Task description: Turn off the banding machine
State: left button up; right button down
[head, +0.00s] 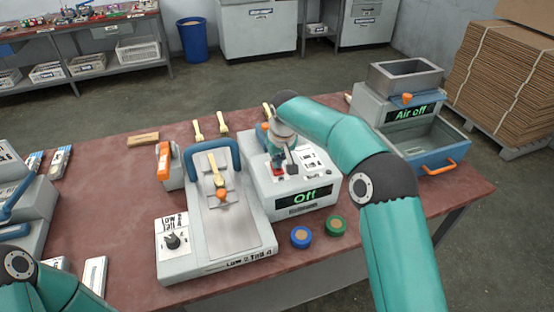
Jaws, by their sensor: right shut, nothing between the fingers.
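A white machine (320,197) on the table shows "Off" in green on its front display (305,195). I take it to be the banding machine. A red switch (278,172) is on its top panel. My right gripper (285,163) is shut and empty, pointing down just above this panel beside the red switch. I cannot tell whether it touches the switch. My right arm comes in from the right and hides part of the machine's back. Part of my left arm is at the lower left, and its gripper is out of view.
A blue roll (301,237) and a green roll (336,225) lie in front. A unit reading "Air off" (409,115) stands at the back right.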

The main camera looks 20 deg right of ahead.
jog(key=shift+w, duration=0.2)
dwell(0.3)
jog(key=shift+r+p, duration=0.55)
jog(key=shift+r, duration=0.05)
jog(key=p+v, duration=0.2)
jog(key=shift+w+d+r, duration=0.1)
jog(key=shift+r, duration=0.35)
jog(key=s+r+b, duration=0.2)
jog(key=s+r, duration=0.3)
jog(key=r, duration=0.3)
jog(key=shift+s+r, duration=0.15)
jog(key=shift+r, duration=0.1)
jog(key=shift+f, duration=0.1)
